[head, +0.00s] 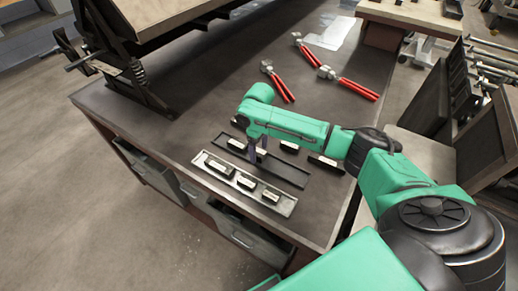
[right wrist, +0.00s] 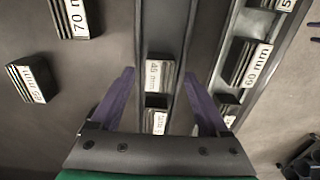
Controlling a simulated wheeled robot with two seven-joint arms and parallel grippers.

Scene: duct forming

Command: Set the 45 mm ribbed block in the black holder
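The black holder (head: 285,174) is a long dark tray on the bench, behind a light grey tray. The 45 mm ribbed block (right wrist: 160,74) sits between the black holder's (right wrist: 166,28) side walls in the right wrist view, label up. Another labelled block (right wrist: 155,121) is in the same holder, close to it and partly hidden by my gripper. My right gripper (head: 257,155) is over the holder. In the right wrist view its purple fingers (right wrist: 159,75) are open, one on each side of the 45 mm block, with gaps. My left gripper is not in view.
The grey tray (head: 224,176) holds several blocks, one marked 60 mm (right wrist: 252,64). A 70 mm block (right wrist: 75,18) and a 25 mm block (right wrist: 31,79) lie loose behind the holder. Red-handled tools (head: 347,84) lie farther back. Bare bench (head: 185,125) is left of the holder.

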